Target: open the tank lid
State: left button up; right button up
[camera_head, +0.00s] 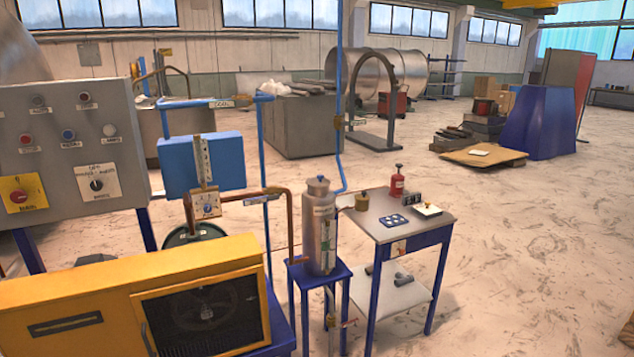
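A silver metal tank (322,235) stands upright on a small blue stand (299,276) near the middle of the head view. Its lid (318,186) sits on top, with a small round piece at its peak. The lid looks closed, though the seam is too small to make out clearly. A label runs down the tank's front. Neither of my grippers shows in this view.
A yellow machine (90,293) and grey control panel (66,148) fill the left. Pipes rise close beside the tank.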

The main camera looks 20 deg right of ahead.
aim_at(320, 181)
jog(key=i+l, duration=0.15)
jog(key=l, duration=0.25)
jog(key=i+l+u, duration=0.15)
jog(key=l, duration=0.25)
jog(key=i+l, duration=0.2)
jog(key=l, duration=0.2)
jog(key=i+l+u, duration=0.1)
jog(key=l, duration=0.3)
jog(key=i+l+u, duration=0.1)
jog(key=l, duration=0.35)
jog(key=i+l, duration=0.2)
jog(key=l, duration=0.2)
jog(key=u, duration=0.05)
